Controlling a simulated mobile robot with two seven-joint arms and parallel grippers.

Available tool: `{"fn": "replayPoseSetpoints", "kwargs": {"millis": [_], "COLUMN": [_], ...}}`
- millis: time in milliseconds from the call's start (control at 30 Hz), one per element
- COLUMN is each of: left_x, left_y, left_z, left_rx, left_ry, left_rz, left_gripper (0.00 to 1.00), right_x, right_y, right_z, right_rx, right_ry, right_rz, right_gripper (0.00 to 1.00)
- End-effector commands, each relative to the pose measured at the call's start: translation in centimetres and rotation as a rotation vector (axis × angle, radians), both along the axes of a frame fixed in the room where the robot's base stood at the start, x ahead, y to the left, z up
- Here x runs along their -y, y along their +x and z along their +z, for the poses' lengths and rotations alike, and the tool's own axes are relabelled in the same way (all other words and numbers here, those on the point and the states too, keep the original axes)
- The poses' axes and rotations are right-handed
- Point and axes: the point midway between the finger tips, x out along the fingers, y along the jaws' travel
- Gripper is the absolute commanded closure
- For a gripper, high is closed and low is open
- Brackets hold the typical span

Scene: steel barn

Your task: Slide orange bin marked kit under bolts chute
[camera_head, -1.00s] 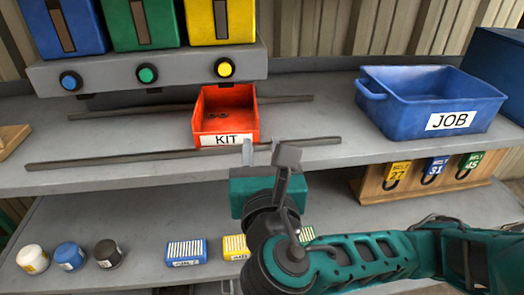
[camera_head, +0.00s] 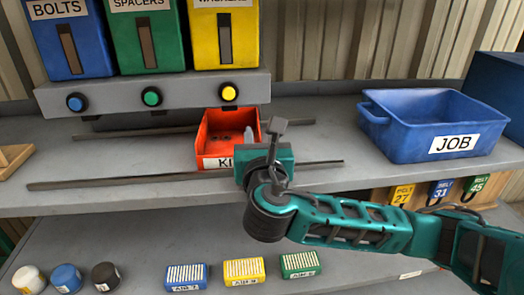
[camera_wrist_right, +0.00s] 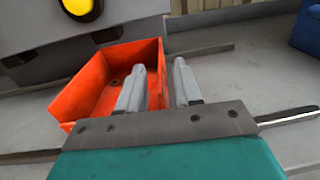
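The orange bin marked KIT (camera_head: 216,161) sits on the grey bench between two dark rails, below the yellow button of the WASHERS chute (camera_head: 225,35). It also shows in the right wrist view (camera_wrist_right: 85,101), with small dark pieces on its floor. The blue BOLTS chute (camera_head: 68,40) is at the far left, with a blue button below it. My right gripper (camera_head: 257,133) is at the bin's right side. In the right wrist view its fingers (camera_wrist_right: 158,78) are apart, the left one over the bin's inside, the right one outside its right wall. My left gripper is not in view.
The green SPACERS chute (camera_head: 147,38) stands between the other two. A front rail (camera_head: 110,180) and a back rail (camera_head: 125,134) run along the bench. A blue JOB bin (camera_head: 425,130) stands right. The bench left of the KIT bin is clear between the rails.

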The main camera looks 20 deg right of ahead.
Motion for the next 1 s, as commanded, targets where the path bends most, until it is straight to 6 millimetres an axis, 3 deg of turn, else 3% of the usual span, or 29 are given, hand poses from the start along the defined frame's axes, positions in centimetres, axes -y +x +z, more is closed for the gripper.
{"fn": "replayPoseSetpoints", "kwargs": {"millis": [467,800,1000], "left_x": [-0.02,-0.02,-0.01], "left_y": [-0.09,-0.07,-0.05], "left_z": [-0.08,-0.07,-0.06], "left_rx": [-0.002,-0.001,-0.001], "left_ry": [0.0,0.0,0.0], "left_rz": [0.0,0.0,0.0], "left_gripper": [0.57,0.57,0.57], "right_x": [0.41,0.4,0.39], "right_y": [1.05,1.02,1.03], "right_z": [0.02,0.0,-0.01], "right_rx": [0.0,-0.001,-0.001], "right_ry": [0.001,0.001,0.001], "right_rz": [0.0,0.0,0.0], "right_gripper": [0.66,0.98,1.0]}}
